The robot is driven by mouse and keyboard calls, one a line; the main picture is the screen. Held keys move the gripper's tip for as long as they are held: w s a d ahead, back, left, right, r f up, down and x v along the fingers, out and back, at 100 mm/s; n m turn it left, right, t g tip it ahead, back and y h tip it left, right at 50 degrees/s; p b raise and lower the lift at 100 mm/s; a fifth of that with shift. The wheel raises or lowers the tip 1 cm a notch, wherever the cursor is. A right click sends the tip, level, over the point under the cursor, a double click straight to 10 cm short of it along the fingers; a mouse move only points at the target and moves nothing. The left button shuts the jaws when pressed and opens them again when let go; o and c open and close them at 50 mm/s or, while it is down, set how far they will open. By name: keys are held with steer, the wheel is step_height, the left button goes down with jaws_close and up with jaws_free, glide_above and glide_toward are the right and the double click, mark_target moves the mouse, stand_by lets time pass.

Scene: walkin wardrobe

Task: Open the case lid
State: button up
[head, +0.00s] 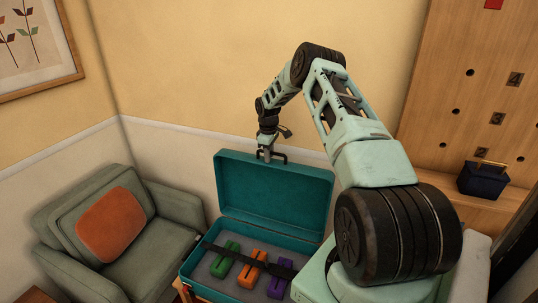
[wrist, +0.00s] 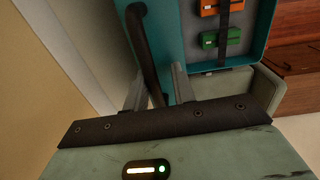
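The teal case (head: 190,268) stands at the lower middle of the head view. Its lid (head: 272,188) is raised to roughly upright, leaving the inside in view. A dark handle (head: 283,154) sits at the lid's top edge, and it also shows in the wrist view (wrist: 146,50). My gripper (head: 266,155) is at this handle. In the wrist view, my gripper (wrist: 158,75) has its fingers apart on either side of the handle bar, with a gap seen on the right side. Whether a finger touches the bar is hard to tell.
Green (head: 225,260), orange (head: 252,267) and purple (head: 279,283) blocks lie in the case under a dark strap. A grey-green armchair (head: 165,262) with an orange cushion (head: 111,225) stands left. A wall is close behind the lid. A wooden shelf (head: 480,205) holds a dark box (head: 482,180) at right.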

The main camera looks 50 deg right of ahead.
stand_by(0.3)
step_height(320, 180, up, 17)
steer(key=b, duration=0.5)
steer(key=shift+s+a+r, duration=0.15)
steer(key=shift+a+r, duration=0.05)
steer(key=shift+a, duration=0.2)
